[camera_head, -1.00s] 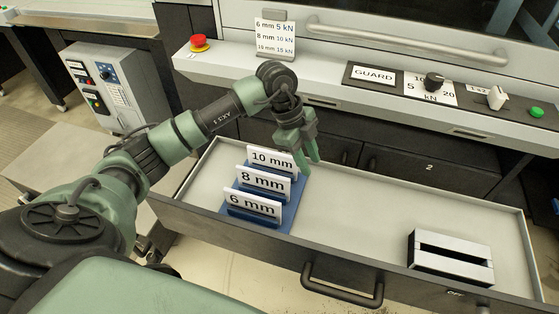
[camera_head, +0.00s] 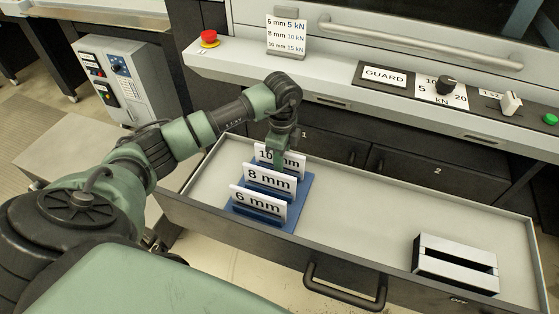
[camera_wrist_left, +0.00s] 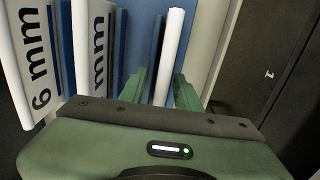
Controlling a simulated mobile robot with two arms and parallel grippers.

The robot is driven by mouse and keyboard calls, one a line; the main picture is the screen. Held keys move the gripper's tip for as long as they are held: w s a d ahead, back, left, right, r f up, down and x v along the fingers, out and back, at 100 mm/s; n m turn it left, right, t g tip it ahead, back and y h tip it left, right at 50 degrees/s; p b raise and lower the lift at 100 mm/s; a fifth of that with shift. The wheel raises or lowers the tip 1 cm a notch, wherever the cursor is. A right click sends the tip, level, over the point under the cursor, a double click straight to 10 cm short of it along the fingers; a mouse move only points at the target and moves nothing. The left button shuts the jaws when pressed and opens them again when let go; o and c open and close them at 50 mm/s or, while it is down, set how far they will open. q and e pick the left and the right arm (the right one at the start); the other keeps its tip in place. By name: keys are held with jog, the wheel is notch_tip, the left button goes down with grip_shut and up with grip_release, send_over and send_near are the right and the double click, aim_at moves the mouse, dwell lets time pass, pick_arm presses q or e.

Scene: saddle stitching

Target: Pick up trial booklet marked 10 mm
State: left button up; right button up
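The 10 mm booklet (camera_head: 263,153) stands upright at the back of a blue rack (camera_head: 302,187) in the open drawer. My left gripper (camera_head: 280,158) is at this booklet, and its fingers cover part of the label in the head view. In the left wrist view the gripper (camera_wrist_left: 161,92) is open, with one finger on each side of the booklet's white edge (camera_wrist_left: 170,50). Gaps show beside the edge, so the fingers look apart from it. My right gripper is not in view.
The 8 mm booklet (camera_head: 269,180) and the 6 mm booklet (camera_head: 258,203) stand in front in the same rack. A slotted metal block (camera_head: 455,263) lies at the drawer's right end. The drawer floor (camera_head: 370,210) between is clear. The press panel (camera_head: 330,85) rises behind.

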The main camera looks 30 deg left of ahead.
pick_arm(q)
grip_shut()
jog(key=shift+r, duration=0.15)
